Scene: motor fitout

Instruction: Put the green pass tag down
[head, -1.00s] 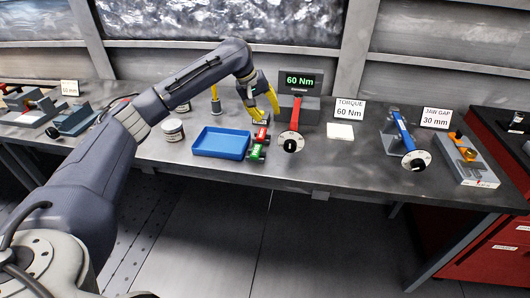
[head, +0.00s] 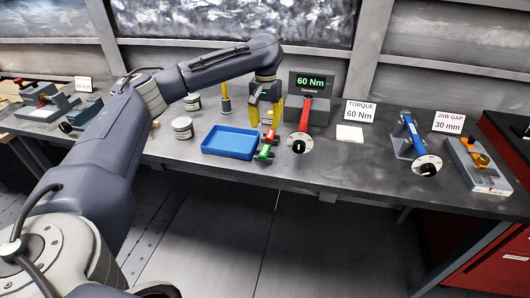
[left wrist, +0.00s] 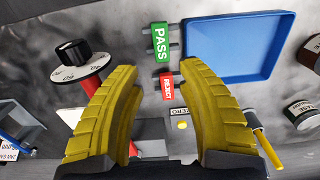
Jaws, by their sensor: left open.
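The green pass tag (head: 265,152) lies on the bench beside the right edge of the blue tray, not in the gripper. It also shows in the left wrist view (left wrist: 162,43), with its word PASS readable and dark stubs at its sides. My left gripper (head: 265,122) has yellow fingers, points down and is open and empty, above and behind the tag. In the left wrist view the open fingers (left wrist: 158,72) have the red reject tag (left wrist: 168,88) showing between them, with the green tag beyond. My right gripper is not in view.
The blue tray (head: 229,152) looks empty. A red-handled torque wrench (head: 305,117) with a dial stands close right of the gripper, before the 60 Nm display (head: 311,82). Jars (head: 183,128) stand left of the tray. A blue-handled tool (head: 412,132) is farther right.

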